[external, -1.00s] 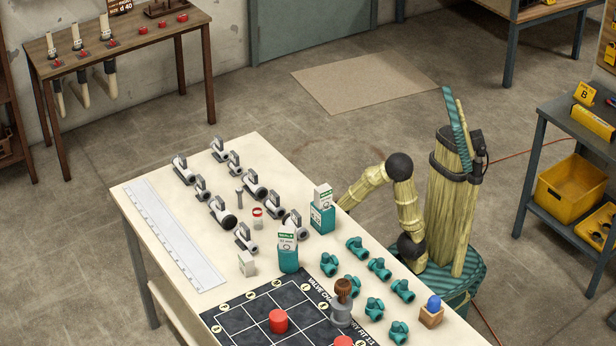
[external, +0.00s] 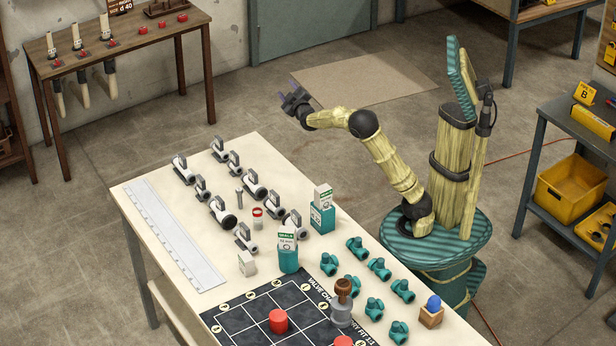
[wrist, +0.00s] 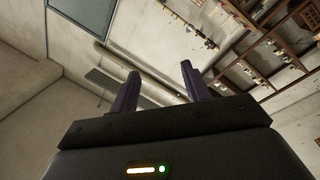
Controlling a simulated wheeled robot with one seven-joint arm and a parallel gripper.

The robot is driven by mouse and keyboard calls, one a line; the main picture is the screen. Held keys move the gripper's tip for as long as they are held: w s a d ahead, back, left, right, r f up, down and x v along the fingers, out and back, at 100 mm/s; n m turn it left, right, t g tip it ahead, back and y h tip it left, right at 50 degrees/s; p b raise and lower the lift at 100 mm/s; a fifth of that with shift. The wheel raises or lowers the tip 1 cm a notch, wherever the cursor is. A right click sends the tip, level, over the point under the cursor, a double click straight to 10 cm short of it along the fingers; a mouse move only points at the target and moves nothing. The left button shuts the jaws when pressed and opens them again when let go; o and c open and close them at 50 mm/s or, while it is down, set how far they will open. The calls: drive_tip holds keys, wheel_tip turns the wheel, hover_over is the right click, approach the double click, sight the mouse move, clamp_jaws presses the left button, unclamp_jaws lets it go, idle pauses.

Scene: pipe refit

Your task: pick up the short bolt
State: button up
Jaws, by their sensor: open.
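A small grey bolt (external: 239,197) stands upright on the cream table (external: 262,148), among the white-and-grey valves in the external view. It is the only bolt I can make out. My gripper (external: 290,97) is raised above and beyond the table's far edge, well apart from the bolt. In the wrist view my gripper (wrist: 160,75) shows two dark purple fingers spread apart with nothing between them. The bolt does not show in the wrist view, which faces walls and shelving.
White-and-grey valves (external: 222,212) crowd around the bolt. A red-and-white jar (external: 257,217) stands close on its right. Teal labelled boxes (external: 288,260) and several teal valves (external: 379,268) stand further right. A white ruler strip (external: 172,235) lies along the left edge.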

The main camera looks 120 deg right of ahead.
drive_tip(key=w+a+r+m+t+p, duration=0.1)
drive_tip(key=w+a+m+p, duration=0.25)
drive_tip(key=w, duration=0.65)
drive_tip(key=w+a+m+t+p, duration=0.15)
drive_tip(key=w+a+p, duration=0.35)
drive_tip(key=w, duration=0.5)
drive_tip(key=w+a+r+m+t+p, duration=0.1)
drive_tip(key=w+a+m+p, duration=0.25)
drive_tip(key=w, duration=0.65)
drive_tip(key=y+p, duration=0.6)
drive_tip(key=p, duration=0.3)
approach(241, 193)
drive_tip(key=shift+w+d+f+n+g, duration=0.2)
drive_tip(key=shift+d+f+n+g, duration=0.35)
drive_tip(key=shift+d, duration=0.35)
drive_tip(key=shift+x, duration=1.15)
drive_tip(key=shift+d, duration=0.15)
